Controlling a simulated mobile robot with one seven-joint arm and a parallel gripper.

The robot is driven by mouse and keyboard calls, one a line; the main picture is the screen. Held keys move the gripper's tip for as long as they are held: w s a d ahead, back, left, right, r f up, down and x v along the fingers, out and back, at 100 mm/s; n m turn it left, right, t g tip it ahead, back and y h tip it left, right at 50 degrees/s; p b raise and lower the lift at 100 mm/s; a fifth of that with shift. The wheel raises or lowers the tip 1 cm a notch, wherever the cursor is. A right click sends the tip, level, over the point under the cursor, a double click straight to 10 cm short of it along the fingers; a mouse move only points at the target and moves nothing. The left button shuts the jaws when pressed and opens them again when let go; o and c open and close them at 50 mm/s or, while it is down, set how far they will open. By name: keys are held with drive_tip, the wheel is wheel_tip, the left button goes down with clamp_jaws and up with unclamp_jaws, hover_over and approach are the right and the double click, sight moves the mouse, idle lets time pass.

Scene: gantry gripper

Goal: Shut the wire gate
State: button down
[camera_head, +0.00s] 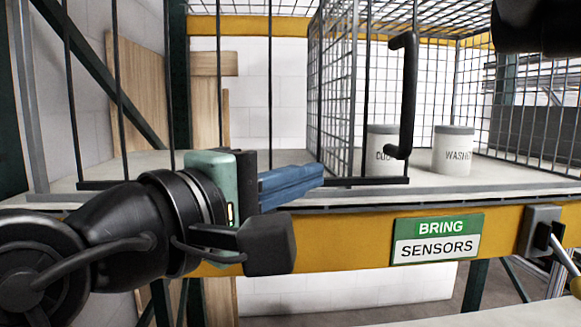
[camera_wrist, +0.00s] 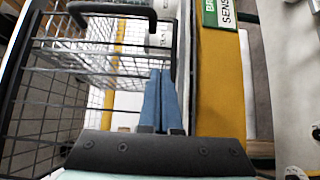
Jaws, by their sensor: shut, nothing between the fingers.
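The wire gate is a frame of thin dark upright bars (camera_head: 270,90) with a dark bottom rail (camera_head: 355,182). It stands across the left and middle of the shelf front, and the front right of its last bar is uncovered. Its black handle (camera_head: 408,95) is upright near the gate's right edge; in the wrist view the handle (camera_wrist: 112,11) crosses the top. My gripper (camera_head: 318,173) is shut and empty, its blue fingers together, low in front of the gate and left of and below the handle. The fingers (camera_wrist: 161,78) point towards the gate. I cannot tell whether they touch it.
A mesh panel (camera_head: 337,90) runs back into the shelf. The yellow front beam (camera_head: 345,245) carries a green and white sign (camera_head: 437,239). A grey lever box (camera_head: 541,228) is at right.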

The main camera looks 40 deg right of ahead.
sight(342, 198)
drive_tip(key=d, duration=0.2)
drive_tip(key=d+p, duration=0.1)
drive_tip(key=d, duration=0.2)
drive_tip(key=w+d+p, duration=0.1)
drive_tip(key=d, duration=0.1)
drive_tip(key=shift+w+d, duration=0.1)
drive_tip(key=shift+d, duration=0.05)
drive_tip(key=shift+w+d+f, duration=0.15)
drive_tip(key=shift+d+f, duration=0.05)
drive_tip(key=shift+d, duration=0.25)
drive_tip(key=shift+a+r, duration=0.1)
